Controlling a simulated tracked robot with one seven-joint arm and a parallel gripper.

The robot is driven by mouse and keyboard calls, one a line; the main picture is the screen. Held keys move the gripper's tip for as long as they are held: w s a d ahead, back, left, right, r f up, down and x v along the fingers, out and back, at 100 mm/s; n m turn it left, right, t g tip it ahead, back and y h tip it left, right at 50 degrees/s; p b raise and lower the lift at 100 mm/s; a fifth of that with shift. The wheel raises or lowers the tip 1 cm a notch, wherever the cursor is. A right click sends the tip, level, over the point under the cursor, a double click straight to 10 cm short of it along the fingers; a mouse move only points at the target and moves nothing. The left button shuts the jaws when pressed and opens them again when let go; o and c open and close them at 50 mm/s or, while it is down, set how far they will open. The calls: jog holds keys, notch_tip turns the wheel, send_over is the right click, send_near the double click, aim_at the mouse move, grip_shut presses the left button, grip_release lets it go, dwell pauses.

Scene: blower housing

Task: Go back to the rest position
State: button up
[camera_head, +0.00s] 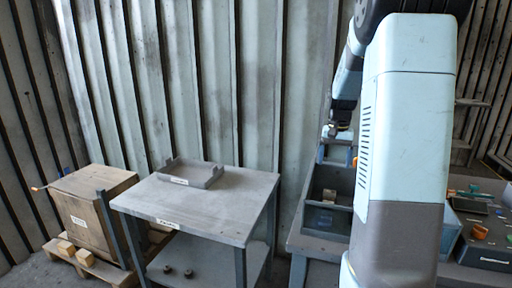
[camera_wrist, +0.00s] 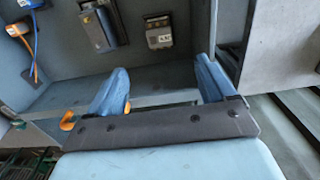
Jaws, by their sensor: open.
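My gripper (camera_wrist: 160,92) shows in the wrist view with its two blue fingers spread apart and nothing between them. It is above the edge of a grey open bin (camera_wrist: 150,78) that holds small items. In the head view my arm fills the right side and hides much of the right-hand bench. The same view shows a grey bin (camera_head: 328,190) on that bench, just left of my arm.
A grey table (camera_head: 215,212) with a shallow tray (camera_head: 190,173) stands left of the bench. A wooden crate (camera_head: 85,215) sits on a pallet at far left. A dark box (camera_head: 490,240) with an orange knob is right of my arm. Corrugated walls close the back.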

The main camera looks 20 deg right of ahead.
jog(key=s+a+r+n+t, duration=0.3)
jog(key=s+a+r, duration=0.65)
jog(key=a, duration=0.35)
jog(key=s+a+n+t, duration=0.1)
jog(key=s+a, duration=0.3)
jog(key=s, duration=0.4)
jog(key=s+a+n+t, duration=0.1)
jog(key=s+a+n, duration=0.1)
jog(key=s+a, duration=0.3)
jog(key=shift+s+a+n+t, duration=0.3)
jog(key=shift+s+n, duration=0.1)
jog(key=shift+s, duration=1.2)
jog(key=shift+r, duration=0.1)
